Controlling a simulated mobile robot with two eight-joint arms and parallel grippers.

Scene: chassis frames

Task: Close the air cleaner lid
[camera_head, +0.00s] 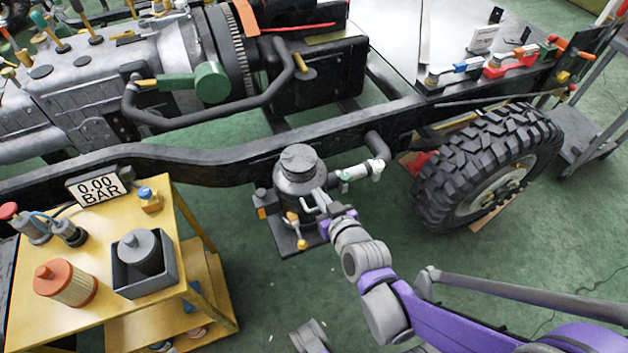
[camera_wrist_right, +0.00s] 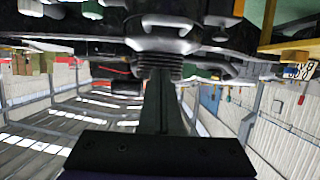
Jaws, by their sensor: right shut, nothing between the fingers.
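The air cleaner (camera_head: 299,187) is a dark upright canister on a bracket beside the chassis rail, in the middle of the head view. Its round dark lid (camera_head: 298,157) is on top; I cannot tell whether it is fully seated or latched. My right gripper (camera_head: 318,207) is at the canister's near right side, below the lid. Its fingers are shut and empty, and partly blend with the metal parts there. Contact cannot be told. In the right wrist view the dark shut fingers (camera_wrist_right: 161,85) point at dark, blurred metal parts.
The black chassis rail (camera_head: 220,160) runs behind the canister. A pipe with a light fitting (camera_head: 358,172) sticks out at its right. A large tyre (camera_head: 485,165) stands further right. A yellow cart (camera_head: 100,325) with filters and a gauge stands left. Green floor is free between.

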